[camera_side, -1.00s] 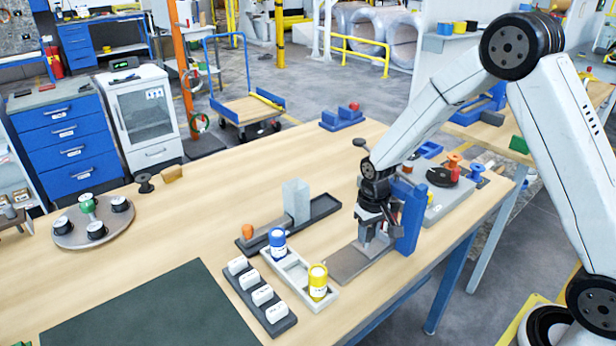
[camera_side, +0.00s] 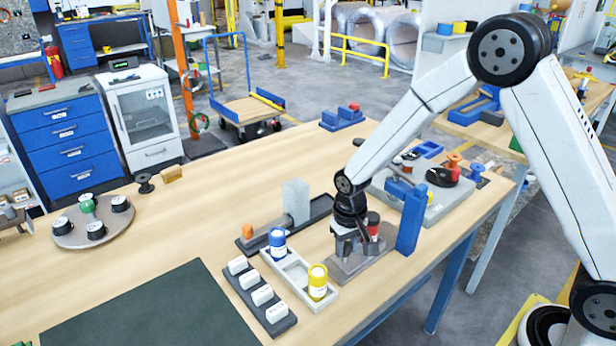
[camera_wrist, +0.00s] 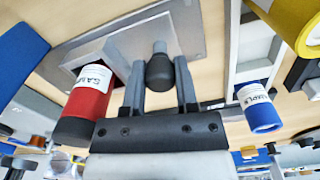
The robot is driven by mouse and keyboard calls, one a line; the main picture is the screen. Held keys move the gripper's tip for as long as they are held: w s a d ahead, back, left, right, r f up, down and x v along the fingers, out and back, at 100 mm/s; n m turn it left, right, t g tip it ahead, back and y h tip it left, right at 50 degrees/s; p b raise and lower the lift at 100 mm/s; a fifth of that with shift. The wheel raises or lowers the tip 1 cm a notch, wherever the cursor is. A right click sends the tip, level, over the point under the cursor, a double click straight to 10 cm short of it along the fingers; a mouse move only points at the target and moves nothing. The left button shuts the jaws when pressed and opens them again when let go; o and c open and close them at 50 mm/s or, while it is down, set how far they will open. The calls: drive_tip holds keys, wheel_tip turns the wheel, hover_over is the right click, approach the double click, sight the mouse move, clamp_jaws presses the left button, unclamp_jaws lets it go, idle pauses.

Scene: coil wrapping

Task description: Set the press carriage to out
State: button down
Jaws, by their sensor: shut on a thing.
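The press has a blue column (camera_side: 411,220) and a flat grey base (camera_side: 347,275) on the bench. The grey press carriage (camera_wrist: 150,42) lies on this base and carries a red sample can (camera_side: 373,222), which also shows in the wrist view (camera_wrist: 88,103). My gripper (camera_side: 346,246) is low over the base, to the left of the column. In the wrist view its fingers (camera_wrist: 160,85) are around the carriage's dark knob (camera_wrist: 160,72). In the side view the gripper hides the knob and part of the carriage.
A white tray (camera_side: 297,263) with a blue can (camera_side: 277,241) and a yellow can (camera_side: 318,282) stands close left of the base. A dark fixture with a grey block (camera_side: 296,200) stands behind. The blue column is close on the right.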

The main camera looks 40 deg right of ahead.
drive_tip(key=shift+a, duration=1.7)
drive_tip(key=shift+c, duration=1.8)
unclamp_jaws()
wheel_tip(320, 180, up, 8)
drive_tip(key=s+d+n+t, duration=0.2)
drive_tip(key=s+d, duration=0.5)
drive_tip(key=s, duration=0.6)
drive_tip(key=shift+s+r+n+t, duration=0.15)
drive_tip(key=shift+r+n+t, duration=0.15)
